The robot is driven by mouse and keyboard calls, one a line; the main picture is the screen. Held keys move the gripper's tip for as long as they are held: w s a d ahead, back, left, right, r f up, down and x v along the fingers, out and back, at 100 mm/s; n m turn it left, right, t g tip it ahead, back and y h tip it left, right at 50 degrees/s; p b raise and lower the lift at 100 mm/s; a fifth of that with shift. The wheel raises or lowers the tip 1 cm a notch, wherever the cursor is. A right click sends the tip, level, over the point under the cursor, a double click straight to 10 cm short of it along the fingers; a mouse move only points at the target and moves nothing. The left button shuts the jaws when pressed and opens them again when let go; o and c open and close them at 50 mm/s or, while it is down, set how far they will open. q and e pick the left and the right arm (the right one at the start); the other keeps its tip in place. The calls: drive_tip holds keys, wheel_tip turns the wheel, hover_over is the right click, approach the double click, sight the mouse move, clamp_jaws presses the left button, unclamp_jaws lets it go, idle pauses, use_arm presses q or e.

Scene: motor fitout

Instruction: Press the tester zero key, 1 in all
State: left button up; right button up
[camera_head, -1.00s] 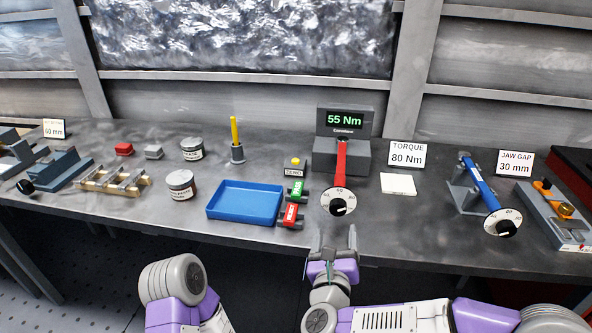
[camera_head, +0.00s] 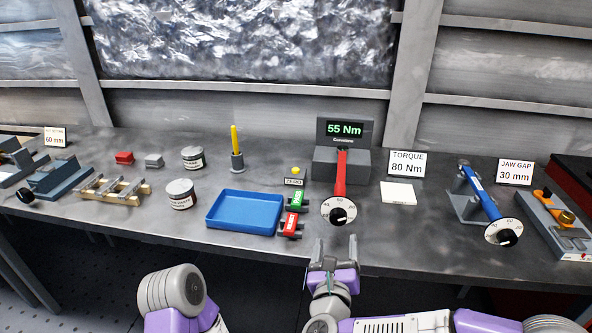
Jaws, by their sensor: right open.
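The torque tester (camera_head: 341,165) stands at the back middle of the bench, and its display (camera_head: 344,130) reads 55 Nm in green. The zero key (camera_head: 296,171) is a yellow button on a small block left of the tester, above a label that seems to read ZERO. A red torque wrench (camera_head: 341,175) with a round dial (camera_head: 338,211) lies forward from the tester. My right gripper (camera_head: 336,247) is open and empty at the bench's front edge, below the dial and apart from the key. Of my left arm only a link shows; its gripper is out of view.
Green (camera_head: 297,198) and red (camera_head: 291,225) labelled blocks lie between the key and the gripper. A blue tray (camera_head: 244,212) is to their left. A TORQUE 80 Nm card (camera_head: 406,164) and white pad (camera_head: 398,193) stand right, then a blue wrench (camera_head: 481,190).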

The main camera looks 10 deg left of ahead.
use_arm(q)
clamp_jaws()
idle(1.5)
